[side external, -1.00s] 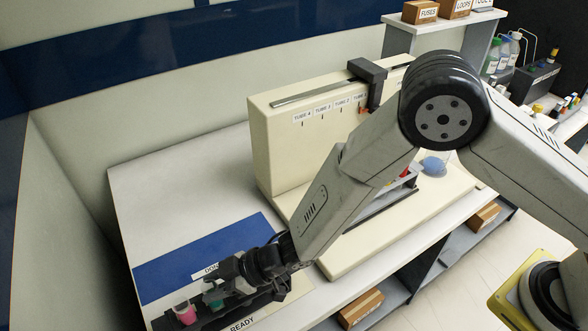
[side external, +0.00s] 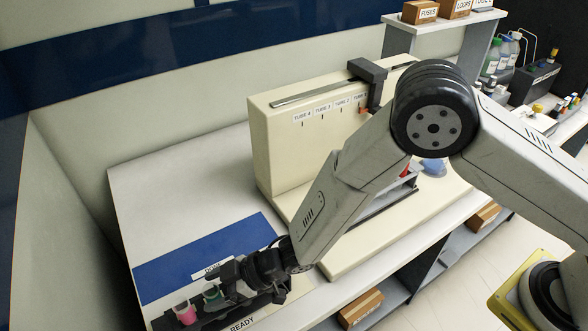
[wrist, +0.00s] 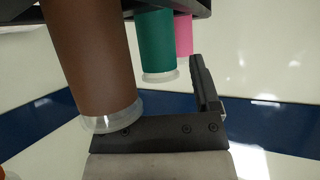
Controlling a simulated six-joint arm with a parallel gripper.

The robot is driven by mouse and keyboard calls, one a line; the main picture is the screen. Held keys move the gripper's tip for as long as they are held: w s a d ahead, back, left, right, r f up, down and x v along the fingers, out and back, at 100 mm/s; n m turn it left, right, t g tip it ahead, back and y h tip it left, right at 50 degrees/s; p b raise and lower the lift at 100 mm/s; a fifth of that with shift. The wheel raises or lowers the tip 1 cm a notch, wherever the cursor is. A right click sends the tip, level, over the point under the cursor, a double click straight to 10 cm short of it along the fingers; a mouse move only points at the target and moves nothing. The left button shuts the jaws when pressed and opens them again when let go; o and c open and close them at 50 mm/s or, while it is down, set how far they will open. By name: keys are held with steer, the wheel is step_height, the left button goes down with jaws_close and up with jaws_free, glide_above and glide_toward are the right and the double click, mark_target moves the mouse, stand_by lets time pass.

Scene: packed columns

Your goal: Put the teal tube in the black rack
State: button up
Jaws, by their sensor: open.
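The teal tube (wrist: 155,42) shows in the middle of the wrist view, with a clear end, and its far part meets a dark rack (wrist: 195,6). The black rack (side external: 206,322) is at the lower left, largely hidden. In the wrist view one finger of my gripper (wrist: 207,85) shows to the right of the teal tube. The other finger is hidden behind a brown tube. My gripper is open; I cannot tell whether it touches the teal tube.
The brown tube (wrist: 88,55) is close to the camera on the left. A pink tube (wrist: 184,35) stands behind the teal one and also shows in the side view (side external: 186,313). A blue mat (side external: 190,270) lies behind the rack. A cream machine (side external: 285,165) stands to the right.

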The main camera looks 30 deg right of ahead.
steer(key=shift+r, duration=0.15)
steer(key=v, duration=1.2)
steer(key=shift+d, duration=0.15)
stand_by(0.5)
steer(key=w+d+r+m+t+h, duration=0.1)
steer(key=w+d+m+h, duration=0.15)
steer(key=d, duration=0.35)
steer(key=w+d+r+m+h, duration=0.1)
steer(key=d+r+m+h, duration=0.15)
steer(key=d, duration=0.45)
steer(key=w+d+r+m+t+h, duration=0.1)
steer(key=d+m+h, duration=0.15)
steer(key=d, duration=0.35)
steer(key=s+d+r+m+g+h, duration=0.3)
steer(key=s+d+m, duration=0.3)
steer(key=s+d, duration=0.4)
steer(key=d+g, duration=0.1)
steer(key=d, duration=0.1)
steer(key=shift+s+d+h, duration=0.25)
steer(key=shift+d+h, duration=0.1)
steer(key=shift+d, duration=0.05)
